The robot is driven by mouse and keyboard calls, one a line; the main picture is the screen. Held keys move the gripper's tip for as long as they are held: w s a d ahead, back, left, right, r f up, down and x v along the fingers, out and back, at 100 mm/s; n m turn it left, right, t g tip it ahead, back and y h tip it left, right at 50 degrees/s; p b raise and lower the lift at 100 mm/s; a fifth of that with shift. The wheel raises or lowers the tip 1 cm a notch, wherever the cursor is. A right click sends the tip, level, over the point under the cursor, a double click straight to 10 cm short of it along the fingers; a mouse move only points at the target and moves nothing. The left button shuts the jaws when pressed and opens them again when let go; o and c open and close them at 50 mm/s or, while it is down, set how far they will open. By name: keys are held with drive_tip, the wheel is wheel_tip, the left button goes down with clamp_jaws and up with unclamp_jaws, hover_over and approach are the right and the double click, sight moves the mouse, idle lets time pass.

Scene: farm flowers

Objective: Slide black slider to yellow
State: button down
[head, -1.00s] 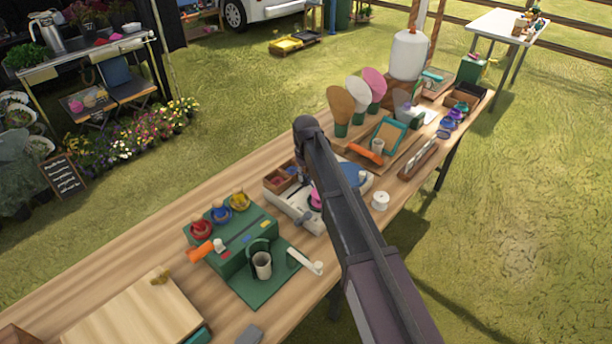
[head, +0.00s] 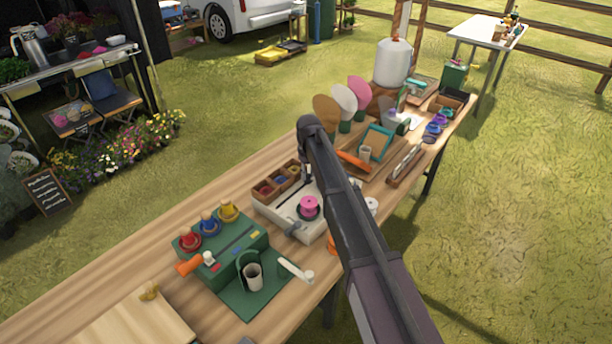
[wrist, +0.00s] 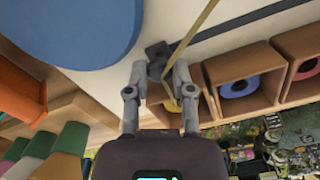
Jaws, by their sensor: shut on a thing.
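The black slider (wrist: 157,53) is a small dark block on a white base, beside a dark slot, in the wrist view. My gripper (wrist: 161,75) has its two fingertips on either side of it and is shut on it. The wooden tray (head: 277,183) along the base holds red, blue and yellow pieces in separate compartments. The compartment with the yellow ring (wrist: 171,105) is right beside my fingers in the wrist view and is partly covered by them. In the head view my gripper (head: 307,182) is at the tray's yellow end; the slider is hidden there.
A large blue disc (wrist: 65,25) lies close to my fingers. A tan strip (wrist: 198,32) runs past the slider. A green box (head: 222,246) with coloured knobs stands at the front left.

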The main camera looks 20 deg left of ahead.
drive_tip(key=shift+c, duration=2.4)
unclamp_jaws()
drive_tip(key=shift+w, duration=0.2)
drive_tip(key=shift+s, duration=0.2)
drive_tip(key=shift+s+a, duration=0.25)
drive_tip(key=shift+s, duration=0.45)
drive_tip(key=s, duration=0.1)
drive_tip(key=s+a, duration=0.1)
drive_tip(key=s, duration=0.1)
drive_tip(key=s+a, duration=0.1)
drive_tip(key=s, duration=0.1)
drive_tip(key=shift+s, duration=0.1)
drive_tip(key=shift+a+r+p, duration=0.15)
drive_tip(key=shift+r+p, duration=0.7)
wheel_tip(320, 180, up, 12)
drive_tip(key=r+p, duration=0.1)
drive_tip(key=p, duration=1.2)
drive_tip(key=s+d+f+m+b, duration=0.2)
drive_tip(key=d+f+b, duration=0.3)
drive_tip(key=d, duration=0.5)
drive_tip(key=s+d+f+m+b, duration=0.2)
drive_tip(key=d+f+b, duration=0.3)
drive_tip(key=d, duration=0.6)
drive_tip(key=s+d+f+m+b, duration=0.2)
drive_tip(key=s+d+f+b, duration=0.1)
drive_tip(key=d, duration=0.7)
drive_tip(key=shift+s+d+f+b, duration=0.4)
drive_tip(key=shift+f+b, duration=0.5)
